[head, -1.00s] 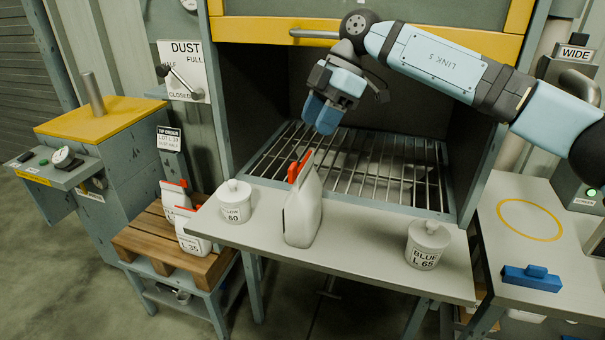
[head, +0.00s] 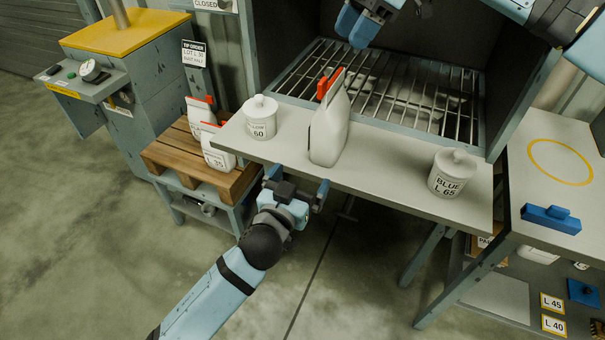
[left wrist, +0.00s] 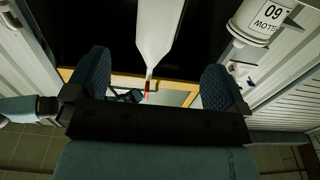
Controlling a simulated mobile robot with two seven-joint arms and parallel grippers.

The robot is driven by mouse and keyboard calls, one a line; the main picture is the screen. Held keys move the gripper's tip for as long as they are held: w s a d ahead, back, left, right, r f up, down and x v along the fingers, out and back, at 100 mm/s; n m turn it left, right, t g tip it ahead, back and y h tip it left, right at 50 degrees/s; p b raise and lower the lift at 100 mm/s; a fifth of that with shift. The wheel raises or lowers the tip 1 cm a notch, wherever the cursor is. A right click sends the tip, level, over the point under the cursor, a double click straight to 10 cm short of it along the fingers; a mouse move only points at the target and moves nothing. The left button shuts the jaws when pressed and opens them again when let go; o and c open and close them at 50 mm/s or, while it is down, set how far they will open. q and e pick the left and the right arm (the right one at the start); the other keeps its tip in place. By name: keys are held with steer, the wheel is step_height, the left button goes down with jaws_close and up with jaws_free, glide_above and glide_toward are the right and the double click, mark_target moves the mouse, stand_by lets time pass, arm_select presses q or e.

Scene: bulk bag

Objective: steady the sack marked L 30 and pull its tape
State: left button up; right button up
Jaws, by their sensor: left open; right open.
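A white sack (head: 330,130) with a red tape (head: 329,83) along its top stands upright on the grey shelf (head: 395,170) before the grate. Its marking does not show. In the left wrist view the sack (left wrist: 158,35) appears upside down, between and beyond the fingers. My left gripper (head: 297,183) is open and empty at the shelf's front edge, in front of the sack and apart from it; it also shows in the left wrist view (left wrist: 158,78). My right gripper (head: 356,27) is open above the grate, behind and above the sack, cut by the picture's top.
A yellow-labelled pot (head: 260,118) stands left of the sack, a blue-labelled pot (head: 453,174) to its right. Two more sacks, one marked L 35 (head: 217,150), stand on a wooden pallet (head: 170,158). An order sign (head: 195,53) reads lot L 30. The grate (head: 300,75) lies behind.

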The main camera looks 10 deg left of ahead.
mark_target(321, 145)
arm_select(q)
steer(key=x, duration=1.4)
steer(key=shift+r, duration=0.1)
